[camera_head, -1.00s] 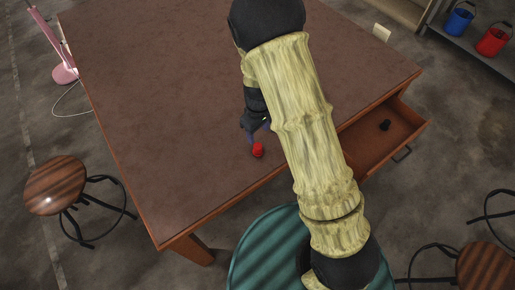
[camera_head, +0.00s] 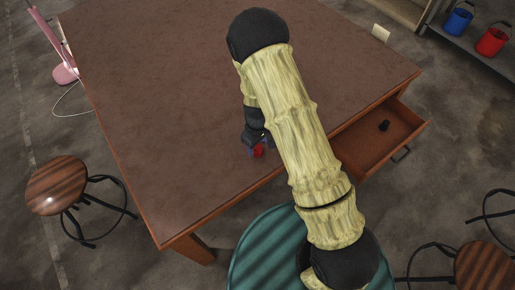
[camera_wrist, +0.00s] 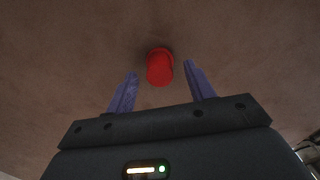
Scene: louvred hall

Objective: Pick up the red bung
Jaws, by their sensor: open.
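The red bung (camera_head: 258,152) sits on the brown table (camera_head: 170,110) near its front edge, partly hidden by my gripper in the head view. In the wrist view the red bung (camera_wrist: 160,67) lies ahead, between the lines of the two fingers and near their tips. My gripper (camera_wrist: 160,72) is open, with a bluish finger on either side of the bung and a gap to each. In the head view my gripper (camera_head: 256,148) is low over the table at the bung.
An open drawer (camera_head: 365,150) with a small black object (camera_head: 384,126) juts from the table's right side. Stools stand at left (camera_head: 56,186) and lower right (camera_head: 485,268). Blue (camera_head: 458,22) and red (camera_head: 491,42) buckets sit on a shelf. The table's left part is clear.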

